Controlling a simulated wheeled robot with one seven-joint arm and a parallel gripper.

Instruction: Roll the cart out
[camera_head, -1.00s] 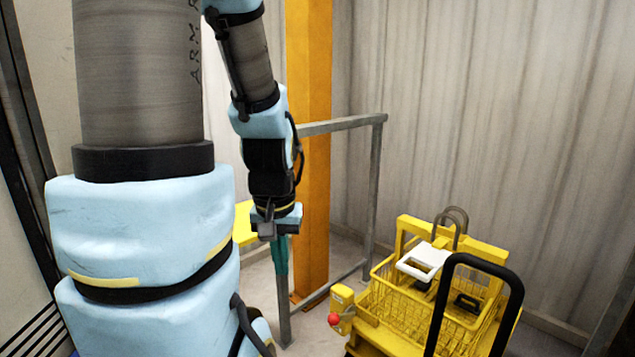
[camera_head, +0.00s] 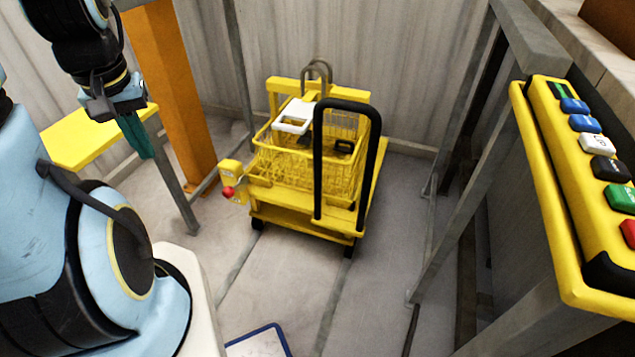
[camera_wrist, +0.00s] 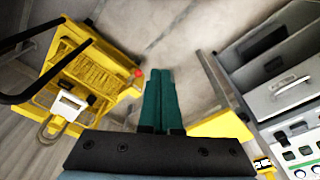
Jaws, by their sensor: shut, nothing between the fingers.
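A yellow cart (camera_head: 300,218) stands on the floor near the back wall in the head view. It has a black push handle (camera_head: 376,150), a yellow wire basket (camera_head: 285,165) on top and a small yellow box with a red knob (camera_head: 228,191) at its left corner. The cart also shows at the upper left of the wrist view (camera_wrist: 85,75). My gripper (camera_head: 146,152) hangs at the upper left of the head view, left of the cart and apart from it. Its green fingers are together and empty, pointing down, as the wrist view (camera_wrist: 160,85) also shows.
An orange post (camera_head: 175,100) and grey rail stand left of the cart. A yellow panel with coloured buttons (camera_head: 590,150) is at the right, by a grey frame (camera_head: 460,190). A blue-edged white item (camera_head: 258,343) lies at the bottom. The floor before the cart looks clear.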

